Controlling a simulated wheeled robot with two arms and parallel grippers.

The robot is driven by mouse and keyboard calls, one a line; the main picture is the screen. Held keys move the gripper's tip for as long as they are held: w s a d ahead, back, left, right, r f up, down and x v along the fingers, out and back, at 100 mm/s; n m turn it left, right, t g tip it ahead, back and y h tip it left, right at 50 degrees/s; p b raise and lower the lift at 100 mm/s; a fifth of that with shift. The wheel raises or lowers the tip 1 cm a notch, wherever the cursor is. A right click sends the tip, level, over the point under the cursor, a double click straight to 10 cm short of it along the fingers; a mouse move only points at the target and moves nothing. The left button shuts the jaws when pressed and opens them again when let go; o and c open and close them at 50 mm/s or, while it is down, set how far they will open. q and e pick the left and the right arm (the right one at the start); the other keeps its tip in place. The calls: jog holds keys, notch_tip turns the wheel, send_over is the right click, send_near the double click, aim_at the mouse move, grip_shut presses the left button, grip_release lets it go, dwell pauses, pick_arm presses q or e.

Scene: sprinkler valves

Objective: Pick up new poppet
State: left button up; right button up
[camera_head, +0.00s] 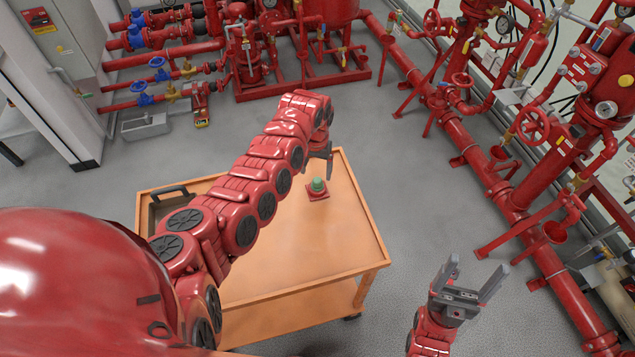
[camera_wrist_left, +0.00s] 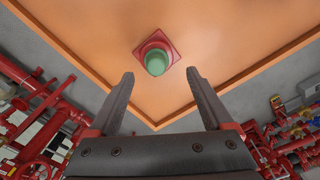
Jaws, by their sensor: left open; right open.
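The poppet (camera_head: 317,185) is a small green cylinder standing on a square red base (camera_head: 318,195) on the orange cart (camera_head: 300,245). In the left wrist view the green poppet (camera_wrist_left: 155,63) and red base (camera_wrist_left: 168,46) lie ahead of the fingertips, roughly between their lines. My left gripper (camera_head: 328,160) is near the cart's far edge, just beyond and above the poppet; the wrist view shows its fingers (camera_wrist_left: 160,76) open and empty. My right gripper (camera_head: 477,275) is open and empty, off the cart's right side.
A black handle (camera_head: 169,191) shows at the cart's left end, partly behind my left arm. Red pipework (camera_head: 160,50) stands at the back, and red valves and pipes (camera_head: 500,170) run along the right. The cart top around the poppet is clear.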

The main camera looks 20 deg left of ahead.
aim_at(317, 180)
pick_arm(q)
jog(key=f, duration=0.4)
jog(key=shift+s+d+p, duration=0.2)
jog(key=shift+d+p, duration=0.1)
jog(key=shift+p, duration=0.05)
jog(key=shift+w+f, duration=0.15)
jog(key=shift+f, duration=0.35)
grip_shut()
jog(key=shift+r, duration=0.15)
